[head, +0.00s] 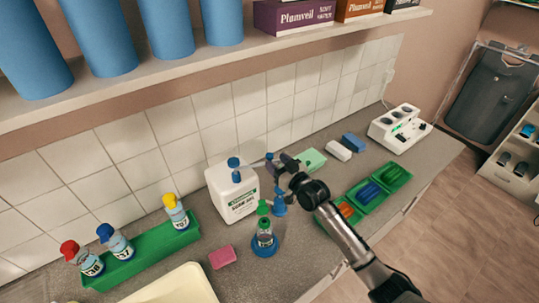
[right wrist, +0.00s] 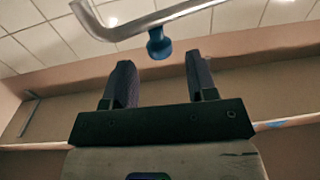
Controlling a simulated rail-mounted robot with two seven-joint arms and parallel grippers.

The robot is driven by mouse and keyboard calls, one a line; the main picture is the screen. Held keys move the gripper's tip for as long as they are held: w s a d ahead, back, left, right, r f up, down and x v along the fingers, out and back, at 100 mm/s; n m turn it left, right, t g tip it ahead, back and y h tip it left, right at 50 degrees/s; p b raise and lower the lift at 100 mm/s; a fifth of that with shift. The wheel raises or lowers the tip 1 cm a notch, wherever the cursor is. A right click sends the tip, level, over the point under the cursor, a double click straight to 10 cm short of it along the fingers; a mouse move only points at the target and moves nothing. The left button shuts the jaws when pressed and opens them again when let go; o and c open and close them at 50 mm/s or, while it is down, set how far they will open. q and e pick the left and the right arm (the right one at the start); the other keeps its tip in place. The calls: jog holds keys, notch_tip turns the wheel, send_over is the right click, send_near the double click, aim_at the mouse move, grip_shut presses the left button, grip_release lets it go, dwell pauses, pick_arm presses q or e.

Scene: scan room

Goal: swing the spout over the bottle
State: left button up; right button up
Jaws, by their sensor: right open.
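A white jug of scan gel (head: 236,196) stands by the tiled wall, with a blue pump head (head: 233,166) on top. The metal spout (right wrist: 150,25) crosses the top of the right wrist view, and its blue tip (right wrist: 158,45) hangs between my fingertips. The tip also shows in the head view (head: 269,156). My right gripper (right wrist: 159,62) is open, its two fingers on either side of the tip; I cannot tell whether they touch it. In the head view it (head: 277,165) is right of the jug. A small clear bottle (head: 265,239) with green on top stands in a blue ring, in front of the jug. My left gripper is out of view.
A green rack (head: 150,254) holds bottles with red, blue and yellow caps at left. A pink sponge (head: 222,257) lies near the small bottle. Green trays (head: 372,193) lie right of my arm. A shelf (head: 200,65) with blue rolls and boxes overhangs the counter.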

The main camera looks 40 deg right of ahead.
aim_at(272, 158)
jog(key=shift+w, duration=2.2)
jog(key=shift+c, duration=0.4)
grip_shut()
